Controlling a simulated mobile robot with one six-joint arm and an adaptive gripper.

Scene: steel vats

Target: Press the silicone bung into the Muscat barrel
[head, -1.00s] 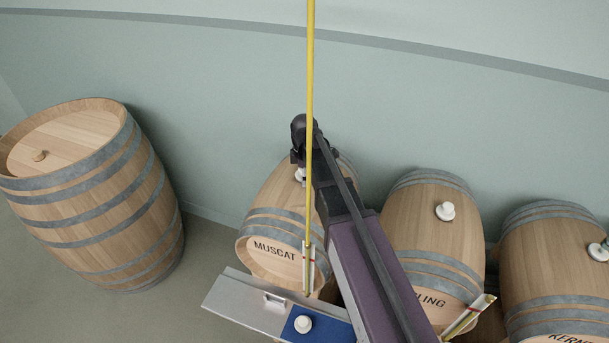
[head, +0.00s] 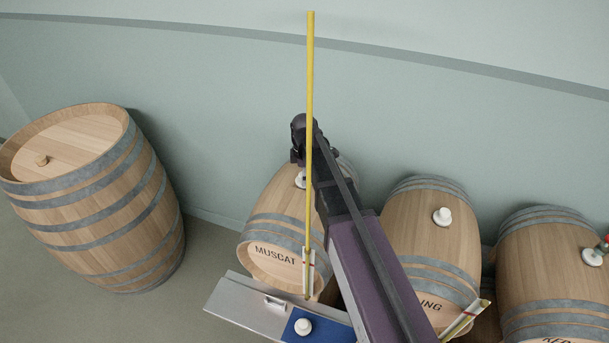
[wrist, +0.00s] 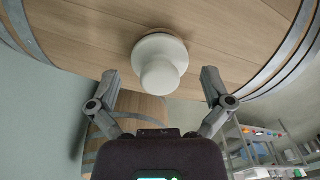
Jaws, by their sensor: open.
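The Muscat barrel (head: 272,222) lies on its side in the head view, its name on the front head. The white silicone bung (head: 300,180) is on top of it, partly hidden by my arm. In the wrist view the bung (wrist: 160,62) sits at the barrel's stave surface (wrist: 85,38), narrow end toward the camera. How deep it sits is not clear. My gripper (wrist: 159,76) is open, with one finger on each side of the bung and a visible gap to both. In the head view my gripper (head: 298,150) is dark and small above the barrel.
An upright barrel (head: 95,205) stands at left. A grey bench (head: 245,302) with a blue mat and white bung (head: 303,326) is in front. A yellow rod (head: 309,100) stands upright.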

